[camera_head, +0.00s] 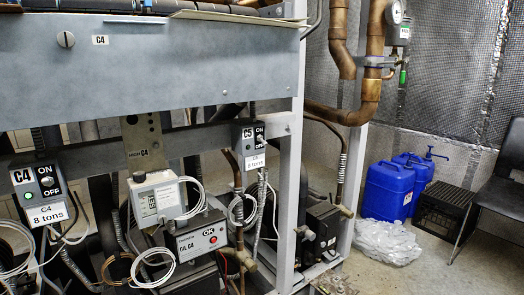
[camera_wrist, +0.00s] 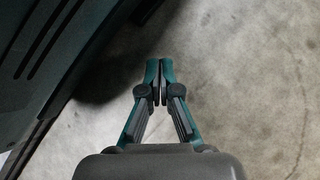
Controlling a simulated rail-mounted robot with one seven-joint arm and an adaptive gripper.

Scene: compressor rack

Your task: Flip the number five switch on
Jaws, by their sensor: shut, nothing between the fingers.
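The C5 switch box (camera_head: 249,146) is a grey box on the rack's upright, right of centre in the head view. It carries a "C5" label, ON and OFF marks, a small toggle (camera_head: 260,138) and a tag that appears to read "8 tons". The toggle's exact position is too small to tell. My gripper (camera_wrist: 158,83) shows only in the wrist view, its fingertips together and empty above bare concrete floor. The switch box is not in the wrist view, and the gripper is not in the head view.
A similar C4 switch box (camera_head: 45,193) hangs at the left. A white control box (camera_head: 157,199) and an oil control box (camera_head: 201,240) sit between, with looped cables and copper pipes. Blue jugs (camera_head: 388,190), a black crate (camera_head: 443,210) and a chair (camera_head: 500,190) stand right.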

